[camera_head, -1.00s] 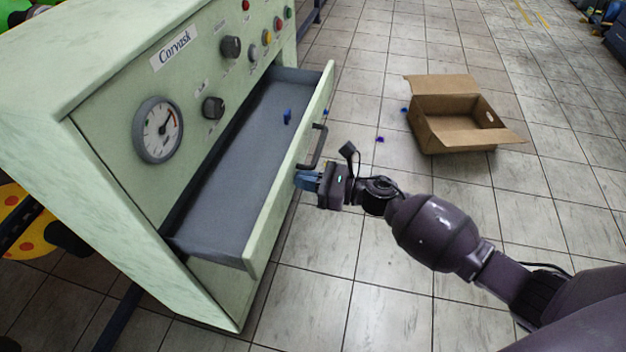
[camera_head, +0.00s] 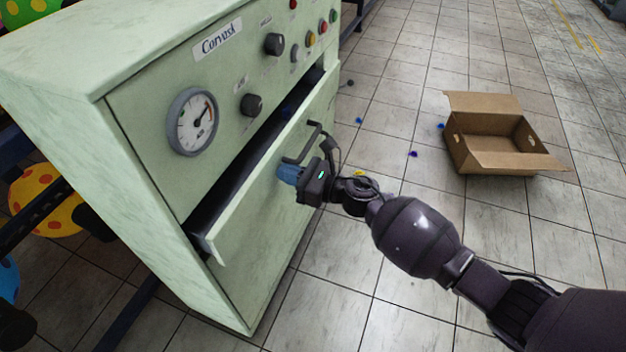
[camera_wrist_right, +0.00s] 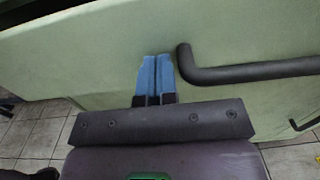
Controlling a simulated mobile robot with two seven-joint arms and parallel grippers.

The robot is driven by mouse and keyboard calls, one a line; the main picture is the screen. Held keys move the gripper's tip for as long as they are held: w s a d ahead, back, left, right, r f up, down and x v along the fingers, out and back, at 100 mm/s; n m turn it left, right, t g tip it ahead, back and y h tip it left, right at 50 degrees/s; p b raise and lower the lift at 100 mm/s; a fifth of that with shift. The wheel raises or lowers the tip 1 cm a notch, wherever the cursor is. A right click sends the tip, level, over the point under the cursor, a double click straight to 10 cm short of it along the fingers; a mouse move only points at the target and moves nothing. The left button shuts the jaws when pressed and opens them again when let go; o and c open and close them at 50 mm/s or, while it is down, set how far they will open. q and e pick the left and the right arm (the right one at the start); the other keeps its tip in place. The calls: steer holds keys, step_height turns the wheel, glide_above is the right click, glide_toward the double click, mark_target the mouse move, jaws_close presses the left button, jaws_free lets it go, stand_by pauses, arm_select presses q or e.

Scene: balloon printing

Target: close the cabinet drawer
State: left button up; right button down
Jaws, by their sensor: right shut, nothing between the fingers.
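The pale green cabinet (camera_head: 150,130) stands at the left in the head view. Its drawer (camera_head: 262,172) is open only by a narrow gap, with a dark strip of the inside showing. A black bar handle (camera_head: 303,147) is on the drawer front; it also shows in the right wrist view (camera_wrist_right: 250,72). My right gripper (camera_head: 284,174) is shut and empty, its blue fingertips at the drawer front beside the handle. In the right wrist view the shut fingers (camera_wrist_right: 155,75) point at the green front, left of the handle's bend. My left gripper is not in view.
An open cardboard box (camera_head: 495,140) lies on the tiled floor at the right. Several small blue bits lie on the floor between box and cabinet. Spotted balloons (camera_head: 50,200) are at the left behind the cabinet. The floor in front is largely clear.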

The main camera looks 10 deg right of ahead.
steer(key=x, duration=0.5)
steer(key=shift+f+b, duration=0.1)
steer(key=shift+b, duration=0.3)
steer(key=shift+w+a, duration=0.15)
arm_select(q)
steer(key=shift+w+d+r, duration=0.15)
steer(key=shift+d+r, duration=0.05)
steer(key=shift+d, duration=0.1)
arm_select(e)
steer(key=shift+r, duration=0.25)
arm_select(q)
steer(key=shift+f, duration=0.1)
arm_select(e)
steer(key=shift+a+r, duration=0.1)
steer(key=shift+r, duration=0.05)
